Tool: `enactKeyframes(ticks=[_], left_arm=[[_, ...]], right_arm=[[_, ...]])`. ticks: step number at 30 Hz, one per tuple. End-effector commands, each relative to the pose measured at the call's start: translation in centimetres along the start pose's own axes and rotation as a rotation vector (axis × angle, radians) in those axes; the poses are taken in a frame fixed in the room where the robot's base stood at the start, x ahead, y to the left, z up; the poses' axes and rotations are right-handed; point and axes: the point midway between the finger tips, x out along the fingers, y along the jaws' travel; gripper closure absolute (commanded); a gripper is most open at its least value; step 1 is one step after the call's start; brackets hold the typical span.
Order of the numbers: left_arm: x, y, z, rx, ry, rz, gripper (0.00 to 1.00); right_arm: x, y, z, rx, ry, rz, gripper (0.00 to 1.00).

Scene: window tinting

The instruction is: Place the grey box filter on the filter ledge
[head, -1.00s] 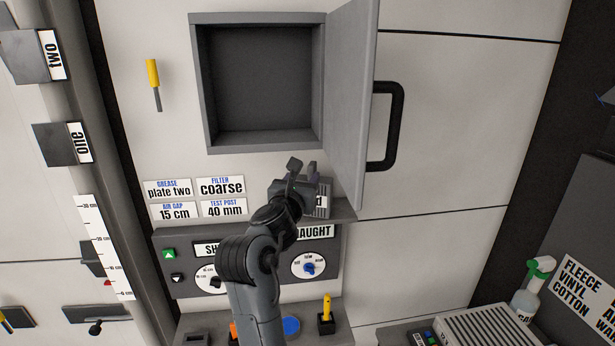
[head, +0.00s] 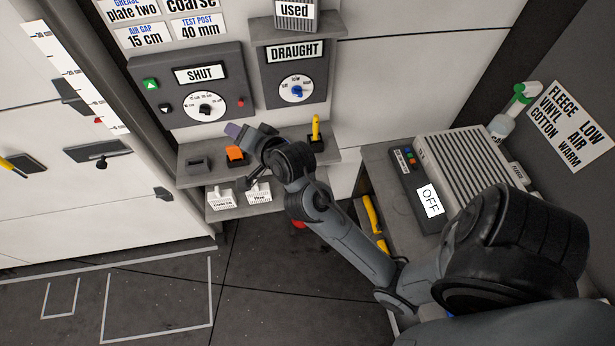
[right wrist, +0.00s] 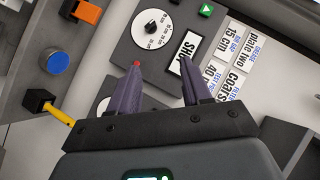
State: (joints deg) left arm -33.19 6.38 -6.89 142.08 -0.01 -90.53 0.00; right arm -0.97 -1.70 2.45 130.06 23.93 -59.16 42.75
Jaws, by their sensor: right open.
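A grey ribbed box filter (head: 297,22) with a white label reading "used" stands on the filter ledge (head: 322,27), at the top of the head view; its upper part is cut off. My right gripper (head: 248,130) is below and left of it, apart from it, in front of the panel over the lower shelf. In the right wrist view its two fingers (right wrist: 161,64) are spread with nothing between them. Two pale boxes with labels, a left one (head: 221,198) and a right one (head: 258,194), sit on the low shelf. My left gripper is not seen.
The SHUT panel (head: 187,92) and DRAUGHT panel (head: 297,68) have dials. The shelf below holds an orange piece (head: 236,155) and a yellow-handled tool (head: 316,128). At right stand a ribbed grey unit (head: 459,165) and a spray bottle (head: 503,125). Floor at lower left is clear.

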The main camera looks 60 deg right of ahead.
Motion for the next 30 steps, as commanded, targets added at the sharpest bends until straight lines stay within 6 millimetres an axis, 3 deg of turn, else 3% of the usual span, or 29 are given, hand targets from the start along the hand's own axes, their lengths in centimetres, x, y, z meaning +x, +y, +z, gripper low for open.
enactKeyframes(ticks=[1,3,6,9,12,18,30], left_arm=[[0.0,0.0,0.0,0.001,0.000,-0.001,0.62],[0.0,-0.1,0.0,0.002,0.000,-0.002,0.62],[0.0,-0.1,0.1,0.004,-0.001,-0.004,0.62],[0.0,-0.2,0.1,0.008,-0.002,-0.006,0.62],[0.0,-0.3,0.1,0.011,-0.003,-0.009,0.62],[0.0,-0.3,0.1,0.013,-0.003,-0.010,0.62],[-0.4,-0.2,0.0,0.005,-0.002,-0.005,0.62]], right_arm=[[-1.4,3.2,3.4,-0.191,-0.110,0.066,0.52],[-3.7,7.2,7.6,-0.453,-0.270,0.133,0.52],[-7.7,12.2,12.0,-0.770,-0.488,0.191,0.52],[-11.5,16.1,14.8,-1.011,-0.673,0.215,0.52],[-14.5,18.7,16.4,-1.175,-0.810,0.218,0.52],[-17.4,20.9,17.5,-1.318,-0.938,0.210,0.52],[-17.6,20.7,17.3,-1.325,-0.944,0.209,0.52]])
